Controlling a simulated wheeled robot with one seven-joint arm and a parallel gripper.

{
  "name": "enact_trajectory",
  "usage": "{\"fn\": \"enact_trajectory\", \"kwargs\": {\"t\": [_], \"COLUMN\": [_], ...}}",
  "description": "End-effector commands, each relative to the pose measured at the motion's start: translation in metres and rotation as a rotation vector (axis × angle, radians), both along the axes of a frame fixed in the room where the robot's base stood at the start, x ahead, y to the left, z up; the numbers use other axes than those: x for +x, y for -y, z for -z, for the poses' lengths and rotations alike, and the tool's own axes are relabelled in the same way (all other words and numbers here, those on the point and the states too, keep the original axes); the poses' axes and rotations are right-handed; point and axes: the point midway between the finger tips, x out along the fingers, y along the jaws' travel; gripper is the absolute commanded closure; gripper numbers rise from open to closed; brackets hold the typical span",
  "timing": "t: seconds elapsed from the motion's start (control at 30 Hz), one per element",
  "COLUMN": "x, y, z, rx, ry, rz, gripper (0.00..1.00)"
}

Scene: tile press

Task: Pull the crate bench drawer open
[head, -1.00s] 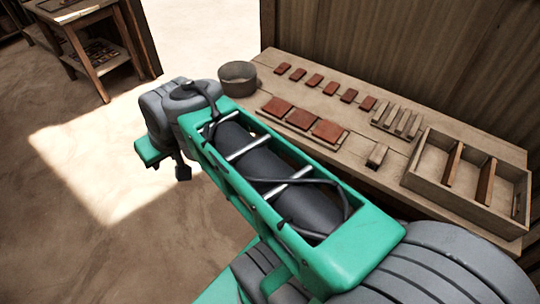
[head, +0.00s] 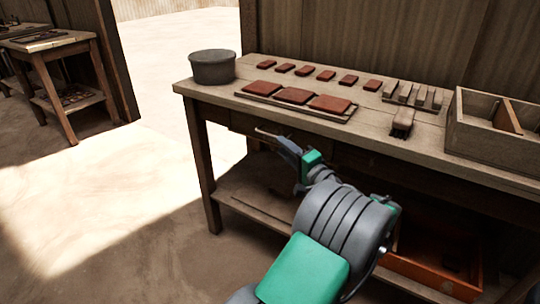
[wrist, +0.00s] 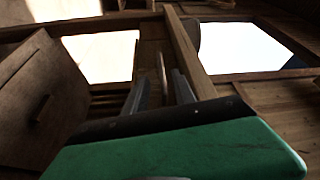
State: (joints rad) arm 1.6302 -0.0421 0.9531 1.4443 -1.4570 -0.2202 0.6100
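The bench (head: 215,91) stands against the wooden wall. Its drawer front (head: 240,121) is under the top at the left and looks shut, in shadow. A light bar handle (head: 268,134) shows on it. My gripper (head: 281,142) is at the handle's right end, with the arm reaching up from below. In the wrist view my gripper (wrist: 160,90) has its two fingers apart. A thin upright bar (wrist: 163,72), seemingly the handle, shows in the gap between them. Whether the fingers touch it I cannot tell.
A lower shelf (head: 250,190) holds an orange-brown box (head: 430,272).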

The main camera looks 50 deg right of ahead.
Motion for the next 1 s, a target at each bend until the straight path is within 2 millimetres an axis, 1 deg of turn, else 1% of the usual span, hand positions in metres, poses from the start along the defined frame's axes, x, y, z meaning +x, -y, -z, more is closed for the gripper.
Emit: {"fn": "enact_trajectory", "kwargs": {"t": [0.07, 0.17, 0.2, 0.3, 0.43, 0.53, 0.73, 1.0], "x": [0.008, 0.026, 0.034, 0.053, 0.068, 0.073, 0.073, 0.073], "y": [0.002, 0.006, 0.008, 0.014, 0.019, 0.021, 0.021, 0.021], "z": [-0.006, -0.009, -0.003, -0.005, -0.006, -0.007, -0.008, -0.008], "rx": [0.003, 0.003, -0.001, -0.004, -0.002, -0.001, -0.001, -0.001], "ry": [0.004, 0.001, -0.001, 0.000, -0.001, -0.002, -0.002, -0.002], "rz": [-0.003, -0.004, -0.006, -0.005, -0.004, -0.002, -0.002, -0.002], "gripper": [0.68, 0.68, 0.68, 0.68, 0.68, 0.68, 0.68, 0.90]}}
